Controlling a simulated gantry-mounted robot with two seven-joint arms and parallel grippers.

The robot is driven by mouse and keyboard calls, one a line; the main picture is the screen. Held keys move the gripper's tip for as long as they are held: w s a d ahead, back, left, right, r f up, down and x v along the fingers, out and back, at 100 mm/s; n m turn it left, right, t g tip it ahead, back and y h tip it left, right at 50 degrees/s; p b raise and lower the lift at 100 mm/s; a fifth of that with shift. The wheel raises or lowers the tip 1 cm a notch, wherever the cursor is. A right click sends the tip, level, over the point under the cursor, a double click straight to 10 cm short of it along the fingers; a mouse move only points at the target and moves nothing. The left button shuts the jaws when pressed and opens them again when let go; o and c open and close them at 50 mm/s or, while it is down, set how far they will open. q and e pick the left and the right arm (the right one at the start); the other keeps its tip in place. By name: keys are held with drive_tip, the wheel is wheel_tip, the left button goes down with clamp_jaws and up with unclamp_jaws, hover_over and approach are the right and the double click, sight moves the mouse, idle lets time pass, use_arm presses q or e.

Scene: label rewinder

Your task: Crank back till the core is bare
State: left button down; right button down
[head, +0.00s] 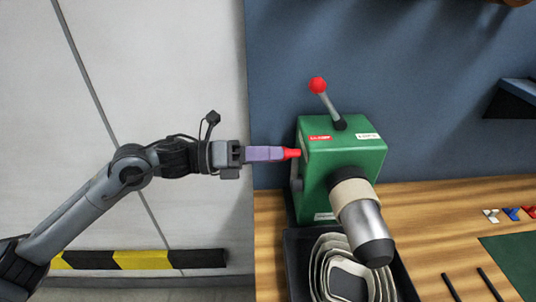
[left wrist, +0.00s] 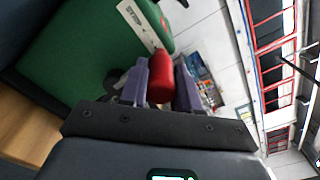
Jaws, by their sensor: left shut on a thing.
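The green label rewinder (head: 345,165) stands on the wooden bench. From its front sticks a grey metal core (head: 365,222) with a black end; a beige wrap (head: 350,190) sits around the part nearest the box. My left gripper (head: 284,154) comes in from the left, its purple fingers shut on the red crank knob (head: 293,154) at the box's left side. In the left wrist view the red knob (left wrist: 160,76) lies between both fingers, next to the green housing (left wrist: 85,50). The crank arm is mostly hidden. My right gripper is not in view.
A lever with a red ball (head: 317,85) rises from the box top. Below the core a black tray (head: 298,262) holds loose loops of pale strip (head: 322,264). On the bench at right are small coloured pieces (head: 510,214), dark rods (head: 470,287) and a green mat (head: 515,258).

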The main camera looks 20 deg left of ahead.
use_arm(q)
drive_tip(key=shift+r, duration=0.2)
drive_tip(key=c, duration=0.8)
unclamp_jaws()
drive_tip(key=shift+f, duration=0.1)
drive_tip(key=p+v, duration=0.1)
drive_tip(key=v, duration=1)
drive_tip(key=shift+d, duration=0.1)
